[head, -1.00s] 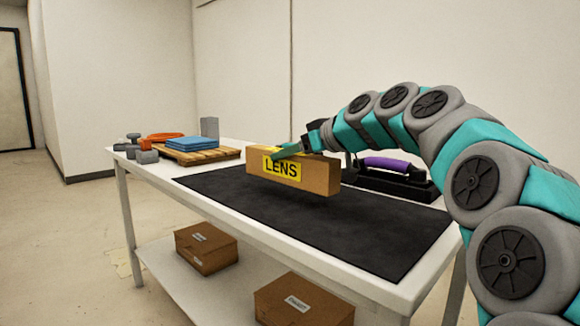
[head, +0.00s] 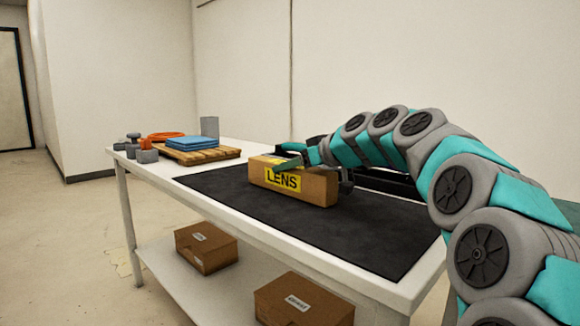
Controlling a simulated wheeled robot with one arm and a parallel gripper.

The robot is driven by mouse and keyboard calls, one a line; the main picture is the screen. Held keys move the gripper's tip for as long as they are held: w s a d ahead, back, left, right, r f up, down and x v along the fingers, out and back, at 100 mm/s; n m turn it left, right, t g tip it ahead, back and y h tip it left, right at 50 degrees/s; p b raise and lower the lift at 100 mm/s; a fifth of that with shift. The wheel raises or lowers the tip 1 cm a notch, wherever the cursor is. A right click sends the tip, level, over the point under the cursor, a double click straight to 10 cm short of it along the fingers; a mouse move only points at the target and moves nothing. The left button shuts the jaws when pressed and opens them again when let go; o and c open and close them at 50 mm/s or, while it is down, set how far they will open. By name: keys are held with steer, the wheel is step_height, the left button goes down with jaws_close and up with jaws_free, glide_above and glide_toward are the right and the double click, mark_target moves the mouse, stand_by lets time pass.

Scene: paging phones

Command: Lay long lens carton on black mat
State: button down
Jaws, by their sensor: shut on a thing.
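The long lens carton (head: 318,188) is a brown box with a yellow label reading LENS. It lies level at the black mat (head: 350,236), with its underside at or very near the mat surface; I cannot tell whether it fully touches. My gripper (head: 288,160) comes from the right and is shut on the carton at its top. One teal finger shows on the near side; the other finger is hidden behind the carton.
A wooden slatted board (head: 200,155) with folded blue cloths (head: 190,143) is at the table's far left, near an orange coil (head: 163,136) and grey dumbbell-like pieces (head: 146,155). A black object behind the carton is mostly hidden by my arm. The mat's front is clear.

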steer(key=shift+f, duration=0.2)
steer(key=shift+c, duration=1.2)
jaws_free()
steer(key=shift+r, duration=0.1)
steer(key=shift+r, duration=0.15)
steer(key=shift+s+d+r, duration=0.1)
steer(key=shift+s+d, duration=0.05)
steer(key=v, duration=1.1)
steer(key=shift+s+d+r, duration=0.15)
steer(key=shift+s+d, duration=0.05)
